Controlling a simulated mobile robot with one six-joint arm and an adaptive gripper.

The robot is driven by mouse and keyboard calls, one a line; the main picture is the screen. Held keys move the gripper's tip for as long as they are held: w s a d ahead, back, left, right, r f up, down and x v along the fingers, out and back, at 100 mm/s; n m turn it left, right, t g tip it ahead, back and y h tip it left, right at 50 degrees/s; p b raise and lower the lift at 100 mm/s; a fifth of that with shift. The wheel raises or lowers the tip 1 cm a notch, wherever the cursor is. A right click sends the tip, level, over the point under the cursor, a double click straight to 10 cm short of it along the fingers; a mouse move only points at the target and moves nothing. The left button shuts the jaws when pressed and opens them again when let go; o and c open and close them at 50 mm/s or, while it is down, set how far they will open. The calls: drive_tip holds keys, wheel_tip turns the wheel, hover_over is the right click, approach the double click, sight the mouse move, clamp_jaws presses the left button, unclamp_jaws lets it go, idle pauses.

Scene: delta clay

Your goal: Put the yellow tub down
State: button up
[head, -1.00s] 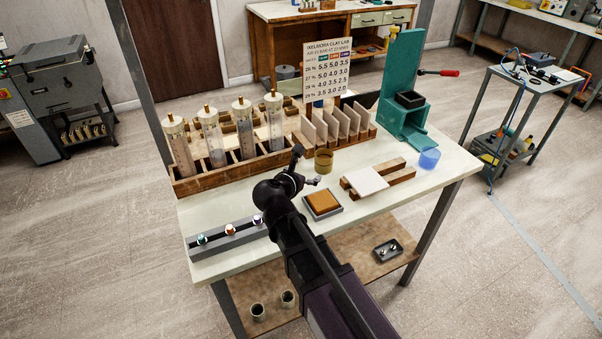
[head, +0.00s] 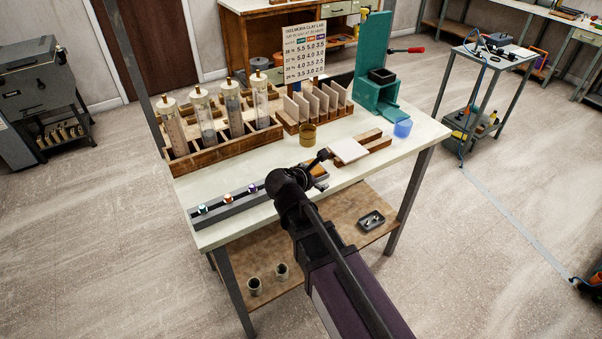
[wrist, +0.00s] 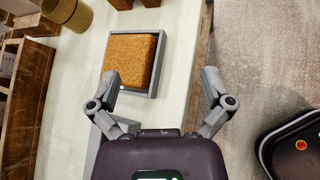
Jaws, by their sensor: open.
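The yellow tub (head: 308,134) stands upright on the pale bench top, in front of the rack of upright slabs. Part of it shows at the top left of the wrist view (wrist: 70,12). My gripper (head: 322,170) is open and empty, apart from the tub, near the bench's front edge. In the wrist view my gripper's fingers (wrist: 160,78) are spread wide with nothing between them.
A grey tray (wrist: 162,62) with an orange-brown block lies close to my gripper. A white slab (head: 348,150) on wooden bars and a translucent blue cup (head: 403,128) are to the right. Tall cylinders (head: 201,114) stand at the back left.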

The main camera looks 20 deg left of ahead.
drive_tip(key=s+d+f+m+g+y, duration=0.1)
drive_tip(key=s+d+f+m+g, duration=0.2)
drive_tip(key=d+m, duration=0.6)
drive_tip(key=s+d+f+m+g+y, duration=0.1)
drive_tip(key=s+d+f+m+g, duration=0.1)
drive_tip(key=d+m, duration=0.8)
drive_tip(key=s+d+f+m+g+y, duration=0.1)
drive_tip(key=s+d+f+m+g, duration=0.2)
drive_tip(key=d, duration=1.2)
drive_tip(key=shift+s+f+m+g, duration=0.45)
drive_tip(key=shift+m+g, duration=1.05)
drive_tip(key=shift+m, duration=1.8)
drive_tip(key=shift+s+d+r, duration=0.1)
drive_tip(key=shift+r, duration=0.05)
